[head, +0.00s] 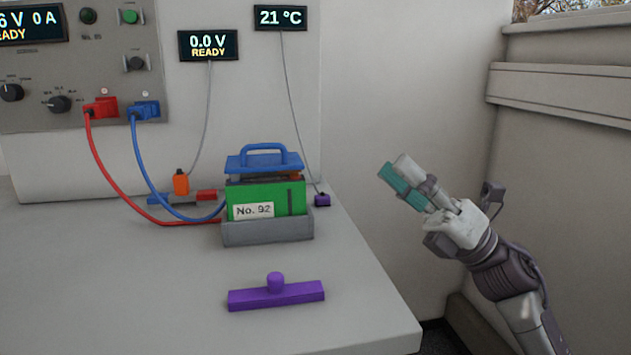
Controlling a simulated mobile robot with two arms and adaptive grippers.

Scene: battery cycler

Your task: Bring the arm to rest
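My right gripper (395,168) is raised to the right of the table, in front of the plain wall, with its fingers pointing up and left. A teal pad shows along the nearer finger, with a pale grey finger close behind it. The fingers overlap from this side, so I cannot tell whether they are open or shut. I see no object clearly held, and it is apart from everything on the table. My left gripper is not in view.
On the table (120,290), a green battery (270,195) with a blue handle (262,152) sits in a grey tray (268,231). A purple bar with a knob (276,295) lies in front. Red (107,180) and blue (140,165) cables run from the cycler panel (75,75).

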